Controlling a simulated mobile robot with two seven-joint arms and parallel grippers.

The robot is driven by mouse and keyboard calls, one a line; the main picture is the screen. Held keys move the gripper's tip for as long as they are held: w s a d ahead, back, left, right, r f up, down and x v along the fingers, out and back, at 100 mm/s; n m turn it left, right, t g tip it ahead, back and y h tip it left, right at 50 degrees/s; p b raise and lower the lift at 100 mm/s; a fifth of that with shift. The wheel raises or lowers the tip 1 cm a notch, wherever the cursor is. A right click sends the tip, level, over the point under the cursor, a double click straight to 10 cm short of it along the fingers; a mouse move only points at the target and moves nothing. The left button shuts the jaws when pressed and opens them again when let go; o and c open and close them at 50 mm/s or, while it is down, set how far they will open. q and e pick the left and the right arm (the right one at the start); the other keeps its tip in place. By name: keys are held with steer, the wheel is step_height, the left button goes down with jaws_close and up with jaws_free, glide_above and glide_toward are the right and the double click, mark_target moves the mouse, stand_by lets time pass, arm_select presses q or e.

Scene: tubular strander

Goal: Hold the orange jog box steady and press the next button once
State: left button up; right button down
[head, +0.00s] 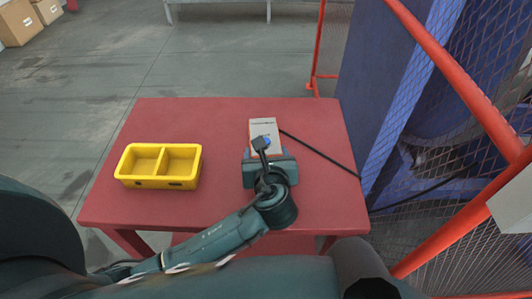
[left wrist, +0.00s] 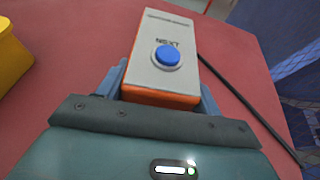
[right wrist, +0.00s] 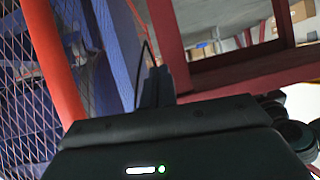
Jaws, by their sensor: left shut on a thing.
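The orange jog box (head: 263,126) lies on the red table, its pale grey face up. In the left wrist view the jog box (left wrist: 160,28) shows orange sides, the word NEXT and a round blue button (left wrist: 166,56). My left gripper (head: 268,165) is shut on the box's near end, with one finger (left wrist: 117,80) and the other (left wrist: 208,100) along its two sides. Nothing touches the button in the left wrist view. My right gripper (right wrist: 156,86) is shut and empty, low beside the table and away from the box; the head view does not show it.
A yellow two-compartment bin (head: 160,166) stands empty on the left of the red table (head: 222,125). A black cable (head: 320,155) runs from the box over the right edge. Red rails (head: 450,75) and blue mesh panels (head: 400,90) bound the right side.

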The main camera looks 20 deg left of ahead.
stand_by(0.3)
